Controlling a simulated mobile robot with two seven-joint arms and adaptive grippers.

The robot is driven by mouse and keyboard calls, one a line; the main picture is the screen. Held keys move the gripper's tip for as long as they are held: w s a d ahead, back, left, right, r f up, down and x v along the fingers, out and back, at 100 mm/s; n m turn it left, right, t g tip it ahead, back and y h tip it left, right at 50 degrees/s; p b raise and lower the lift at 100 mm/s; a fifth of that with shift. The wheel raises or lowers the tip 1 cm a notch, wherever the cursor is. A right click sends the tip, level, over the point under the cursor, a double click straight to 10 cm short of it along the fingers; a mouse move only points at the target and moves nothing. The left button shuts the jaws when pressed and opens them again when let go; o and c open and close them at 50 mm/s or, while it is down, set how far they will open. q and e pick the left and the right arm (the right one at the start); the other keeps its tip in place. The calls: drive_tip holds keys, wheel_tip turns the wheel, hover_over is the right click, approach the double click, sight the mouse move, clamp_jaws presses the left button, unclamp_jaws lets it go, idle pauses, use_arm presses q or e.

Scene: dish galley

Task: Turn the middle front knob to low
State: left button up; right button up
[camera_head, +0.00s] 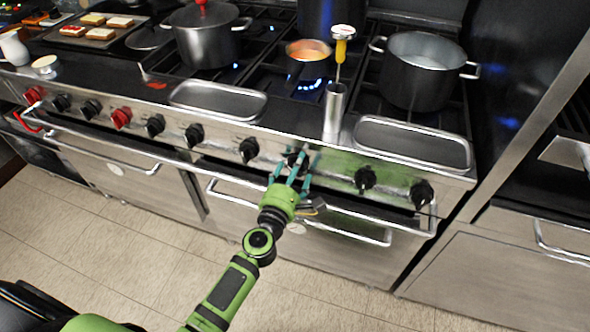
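A row of knobs runs along the steel front of the range. The black knob (298,158) behind my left gripper is partly hidden by the fingers, and its pointer cannot be read. Black knobs stand to its left (249,149) and to its right (365,178), with one more (421,194) at the right end. My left gripper (300,162) points at the panel with its fingers spread, one on each side of the partly hidden knob. I cannot tell whether they touch it. My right gripper is not in view.
A steel oven handle rail (345,213) runs just below the knobs, close to my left wrist. Above stand a pan with orange contents (308,52), a steel cylinder with a thermometer (334,112) and a large pot (421,80). The tiled floor (110,245) in front is clear.

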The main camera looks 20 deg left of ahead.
use_arm(q)
drive_tip(key=shift+s, duration=0.1)
drive_tip(key=c, duration=1.2)
drive_tip(key=shift+d+r+m+p, duration=0.1)
drive_tip(key=shift+m+p, duration=0.1)
drive_tip(key=shift+m, duration=0.3)
drive_tip(key=shift+r+m+p, duration=0.1)
drive_tip(key=shift+m+p, duration=0.05)
drive_tip(key=shift+m, duration=0.35)
drive_tip(key=o, duration=1.2)
drive_tip(key=shift+d+f, duration=0.1)
drive_tip(key=shift+s+f, duration=0.15)
drive_tip(key=shift+s, duration=0.2)
drive_tip(key=s, duration=1.1)
drive_tip(key=shift+a, duration=0.25)
